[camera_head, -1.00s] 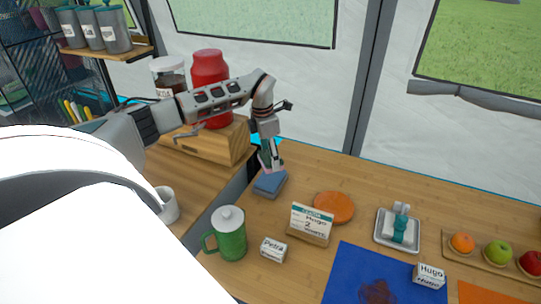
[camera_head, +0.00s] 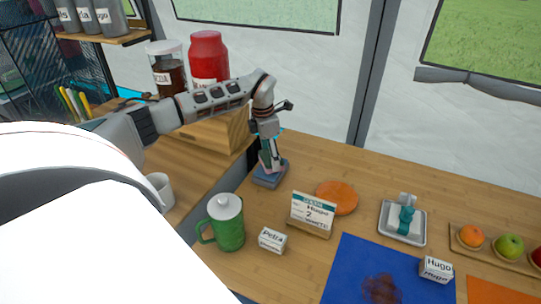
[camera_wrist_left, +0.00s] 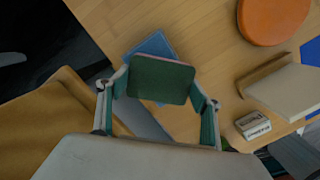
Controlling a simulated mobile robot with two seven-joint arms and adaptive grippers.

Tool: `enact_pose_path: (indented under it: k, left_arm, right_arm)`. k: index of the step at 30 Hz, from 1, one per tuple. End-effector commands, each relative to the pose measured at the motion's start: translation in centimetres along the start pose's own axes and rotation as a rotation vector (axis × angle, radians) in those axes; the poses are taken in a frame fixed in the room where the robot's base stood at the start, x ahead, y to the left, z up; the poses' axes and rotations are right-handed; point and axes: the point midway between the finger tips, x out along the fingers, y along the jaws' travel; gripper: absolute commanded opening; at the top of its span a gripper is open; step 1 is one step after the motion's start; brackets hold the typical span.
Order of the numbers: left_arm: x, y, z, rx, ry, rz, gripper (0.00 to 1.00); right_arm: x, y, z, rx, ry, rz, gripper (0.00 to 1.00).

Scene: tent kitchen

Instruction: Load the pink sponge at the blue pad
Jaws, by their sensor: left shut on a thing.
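The sponge (camera_wrist_left: 160,80) is held between the fingers of my left gripper (camera_wrist_left: 158,98). It shows a dark green top face and a thin pink edge in the wrist view. In the head view my left gripper (camera_head: 270,158) points down at the small blue pad (camera_head: 271,178), with pink of the sponge at its fingertips. The blue pad also shows partly behind the sponge in the wrist view (camera_wrist_left: 152,45). The sponge is over or on the pad; I cannot tell whether they touch. My right gripper is out of view.
A green lidded mug (camera_head: 227,224), a name card (camera_head: 312,213), a Petra block (camera_head: 272,240) and an orange disc (camera_head: 337,197) stand near the pad. A blue mat (camera_head: 350,265) with a dark stain lies at the front. A wooden box (camera_head: 215,132) stands behind left.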

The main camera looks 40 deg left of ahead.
Motion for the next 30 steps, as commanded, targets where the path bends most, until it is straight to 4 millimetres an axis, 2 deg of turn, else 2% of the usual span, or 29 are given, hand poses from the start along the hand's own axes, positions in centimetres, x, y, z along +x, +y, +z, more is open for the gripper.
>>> enact_pose_path:
  k: [30]
  left_arm:
    - [0.78, -0.03, -0.1, 0.0, 0.001, -0.001, 0.48]
  right_arm:
    - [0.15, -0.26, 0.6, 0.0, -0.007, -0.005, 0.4]
